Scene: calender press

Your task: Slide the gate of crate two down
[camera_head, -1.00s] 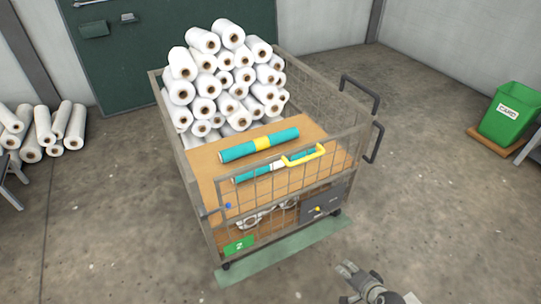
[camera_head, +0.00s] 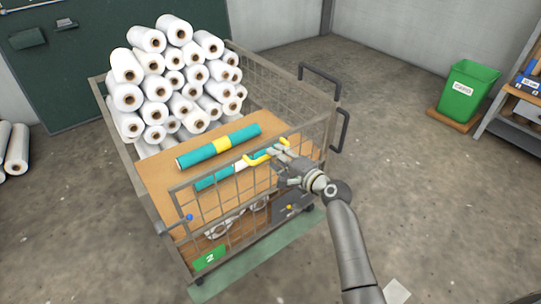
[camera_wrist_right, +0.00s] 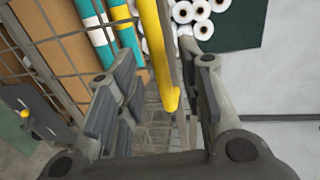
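Crate two is a wire-mesh crate with a green "2" plate (camera_head: 209,257) low on its front. Its front gate (camera_head: 172,193) is raised, its top edge above the brown board (camera_head: 165,170). A yellow handle (camera_head: 256,159) sits on the gate's top edge. My right gripper (camera_head: 280,152) is at the right end of this handle. In the right wrist view the yellow handle (camera_wrist_right: 156,45) lies between the fingers of my right gripper (camera_wrist_right: 166,75), which are apart with gaps on both sides. My left gripper is out of view.
White rolls (camera_head: 180,80) are piled at the crate's back. Two teal rolls, one of them this banded roll (camera_head: 205,153), lie on the board near the gate. Black push handles (camera_head: 322,78) stick out at the right. A green bin (camera_head: 468,88) and a shelf stand further right.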

